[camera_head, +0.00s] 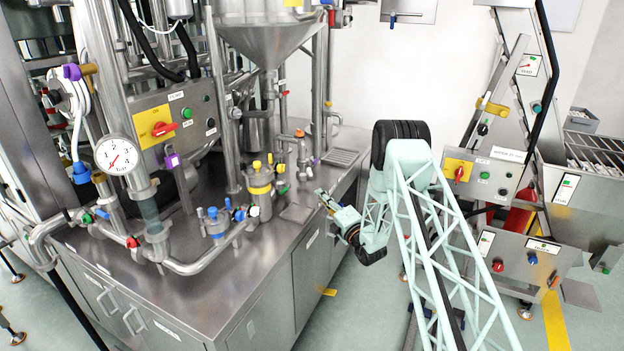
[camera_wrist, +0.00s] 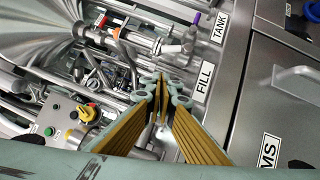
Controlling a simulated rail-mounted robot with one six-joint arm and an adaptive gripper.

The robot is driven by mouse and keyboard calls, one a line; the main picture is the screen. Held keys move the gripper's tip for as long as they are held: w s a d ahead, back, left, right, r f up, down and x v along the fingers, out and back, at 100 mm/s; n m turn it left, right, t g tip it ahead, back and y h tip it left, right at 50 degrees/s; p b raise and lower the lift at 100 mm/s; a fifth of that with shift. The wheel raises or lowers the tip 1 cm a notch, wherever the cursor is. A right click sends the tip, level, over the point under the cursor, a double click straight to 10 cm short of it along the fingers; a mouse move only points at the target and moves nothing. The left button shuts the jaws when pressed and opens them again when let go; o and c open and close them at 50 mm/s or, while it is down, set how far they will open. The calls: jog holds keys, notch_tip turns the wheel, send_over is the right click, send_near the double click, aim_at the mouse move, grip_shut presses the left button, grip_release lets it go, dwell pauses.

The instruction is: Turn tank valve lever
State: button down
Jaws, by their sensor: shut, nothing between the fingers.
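My gripper (camera_wrist: 162,82) is shut and empty; its ribbed fingers meet in the middle of the wrist view. In the head view my gripper (camera_head: 322,195) is at the front right edge of the steel worktop, small and partly hard to make out. The TANK label (camera_wrist: 219,26) is on the steel surface at the top of the wrist view. A small purple-tipped lever (camera_wrist: 195,20) is just left of it, on steel pipework (camera_wrist: 172,46). The fingertips are below the lever and apart from it. I cannot tell for sure that this is the tank valve lever.
A FILL label (camera_wrist: 204,80) lies right of the fingertips. A cabinet door with a handle (camera_wrist: 302,80) is at the right. A steel hopper (camera_head: 268,35) and dense pipes stand over the worktop (camera_head: 200,285). A control stand (camera_head: 487,180) is right of my arm.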

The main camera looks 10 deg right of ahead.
aim_at(311, 174)
jog(key=shift+w+a, duration=0.1)
jog(key=shift+w, duration=0.05)
jog(key=shift+x, duration=0.9)
jog(key=b+x, duration=0.1)
jog(key=x, duration=0.6)
jog(key=shift+w+a+r, duration=0.1)
jog(key=shift+w, duration=0.2)
jog(key=shift+w+d+r+b, duration=0.15)
jog(key=shift+w+d+b, duration=0.15)
jog(key=shift+w, duration=0.3)
jog(key=shift+w+d+r+b, duration=0.15)
jog(key=shift+w+d+b, duration=0.1)
jog(key=shift+w, duration=0.35)
jog(key=shift+w+d+r, duration=0.1)
jog(key=shift+w+d, duration=0.05)
jog(key=shift+w, duration=0.2)
jog(key=shift+w+d+r, duration=0.1)
jog(key=shift+w+r, duration=0.05)
jog(key=shift+w, duration=0.2)
jog(key=shift+d+r, duration=0.15)
jog(key=shift+d, duration=0.1)
